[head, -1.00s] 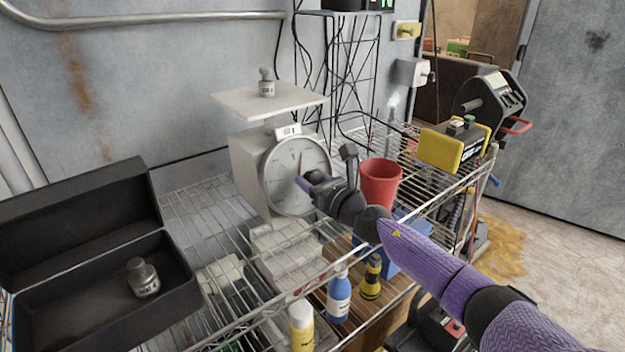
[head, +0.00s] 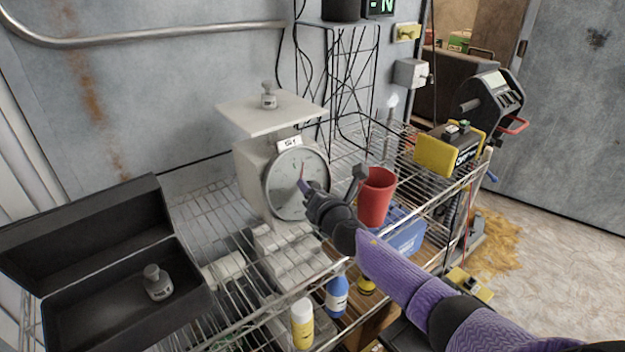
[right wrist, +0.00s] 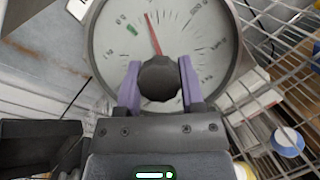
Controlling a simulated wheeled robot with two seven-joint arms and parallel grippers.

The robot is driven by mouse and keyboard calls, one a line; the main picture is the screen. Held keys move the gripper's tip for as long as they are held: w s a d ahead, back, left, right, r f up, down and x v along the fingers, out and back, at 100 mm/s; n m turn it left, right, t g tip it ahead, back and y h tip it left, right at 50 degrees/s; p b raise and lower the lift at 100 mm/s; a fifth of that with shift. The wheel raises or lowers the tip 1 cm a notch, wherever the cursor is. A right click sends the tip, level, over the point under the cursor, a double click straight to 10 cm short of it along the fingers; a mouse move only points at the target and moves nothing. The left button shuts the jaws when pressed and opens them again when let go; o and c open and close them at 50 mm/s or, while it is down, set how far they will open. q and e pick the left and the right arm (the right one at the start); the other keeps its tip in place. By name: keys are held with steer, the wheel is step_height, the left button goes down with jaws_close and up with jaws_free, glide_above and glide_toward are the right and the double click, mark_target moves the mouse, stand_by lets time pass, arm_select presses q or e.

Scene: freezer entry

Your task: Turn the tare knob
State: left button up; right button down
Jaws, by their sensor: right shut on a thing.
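The scale (head: 250,165) stands on the wire shelf with its round dial facing me. In the right wrist view the dark tare knob (right wrist: 159,78) sits at the dial's middle, below the red needle (right wrist: 152,35), which points up and slightly left near a green mark. My right gripper (right wrist: 158,85) is shut on the knob, one purple finger at each side. In the head view my right gripper (head: 304,188) reaches the dial and hides the knob. A grey weight (head: 268,95) stands on the scale's flat pan (head: 272,112). My left gripper is not in view.
An open black case (head: 190,290) with another grey weight (head: 157,283) is at left. A red cup (head: 376,197) stands right of my gripper. Bottles (head: 337,296) stand below, and a yellow box (head: 437,155) sits at the right.

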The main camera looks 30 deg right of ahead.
steer(key=m+p, duration=0.1)
steer(key=m+g+h+p, duration=0.1)
steer(key=m, duration=0.1)
steer(key=m+p, duration=0.1)
steer(key=m, duration=0.1)
steer(key=shift+r+g, duration=0.25)
steer(key=shift+g, duration=0.15)
steer(key=m+g+h+p, duration=0.1)
steer(key=m+p, duration=0.2)
steer(key=m, duration=0.1)
steer(key=shift+m+g+p, duration=0.5)
steer(key=shift+m+p, duration=0.2)
steer(key=shift+m, duration=0.3)
steer(key=shift+f+m+g+p, duration=0.1)
steer(key=shift+m+g+p, duration=0.3)
steer(key=shift+m, duration=0.4)
steer(key=shift+f, duration=0.1)
steer(key=shift+c, duration=1.1)
jaws_free()
